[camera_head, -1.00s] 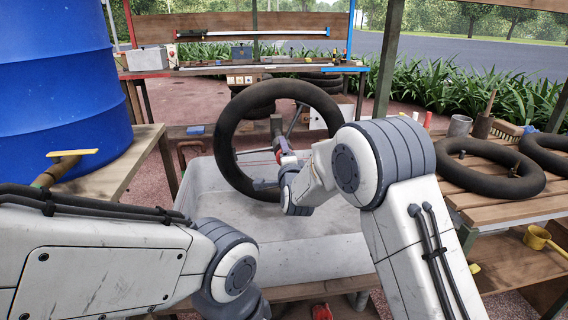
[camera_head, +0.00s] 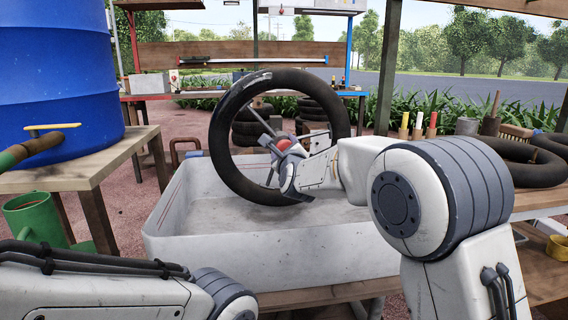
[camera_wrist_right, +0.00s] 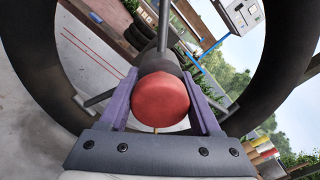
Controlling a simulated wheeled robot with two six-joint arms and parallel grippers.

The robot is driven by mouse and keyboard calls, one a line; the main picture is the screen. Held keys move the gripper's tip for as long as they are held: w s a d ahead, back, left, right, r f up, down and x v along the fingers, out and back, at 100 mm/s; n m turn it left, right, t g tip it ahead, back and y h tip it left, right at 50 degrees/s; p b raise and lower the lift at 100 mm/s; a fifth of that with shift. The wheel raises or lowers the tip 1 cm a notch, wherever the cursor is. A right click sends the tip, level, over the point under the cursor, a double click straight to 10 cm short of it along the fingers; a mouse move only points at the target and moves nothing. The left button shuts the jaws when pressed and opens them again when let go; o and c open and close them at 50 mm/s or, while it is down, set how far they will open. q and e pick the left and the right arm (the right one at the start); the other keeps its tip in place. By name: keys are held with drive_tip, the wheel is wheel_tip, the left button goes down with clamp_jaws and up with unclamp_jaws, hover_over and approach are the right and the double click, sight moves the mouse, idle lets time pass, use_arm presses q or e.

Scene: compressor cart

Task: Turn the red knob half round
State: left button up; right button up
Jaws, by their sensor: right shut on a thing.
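The red knob (camera_wrist_right: 160,100) is a round red cap on the end of a dark shaft, large in the right wrist view. It also shows as a small red patch in the head view (camera_head: 284,145), partly hidden by my gripper. My right gripper (camera_wrist_right: 160,108) has its two purple-grey fingers on either side of the knob, shut on it. In the head view my right gripper (camera_head: 283,160) is in front of the upright black ring (camera_head: 222,145). My left arm shows at the lower left of the head view; its gripper is out of view.
The black ring stands in a grey-white basin (camera_head: 165,235). A blue barrel (camera_head: 60,75) stands on a wooden table at left, with a green can (camera_head: 35,220) below. A slatted bench with black tubes (camera_head: 500,160) is at right. A tool shelf stands behind.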

drive_tip(key=m+b, duration=0.1)
drive_tip(key=b, duration=0.1)
drive_tip(key=m+b, duration=0.4)
drive_tip(key=shift+f+b, duration=0.3)
drive_tip(key=shift+b, duration=0.1)
drive_tip(key=shift+r+m+b, duration=0.15)
drive_tip(key=shift+m+b, duration=1)
drive_tip(key=shift+m, duration=0.25)
drive_tip(key=o, duration=1.3)
drive_tip(key=shift+o, duration=0.2)
drive_tip(key=shift+r, duration=0.1)
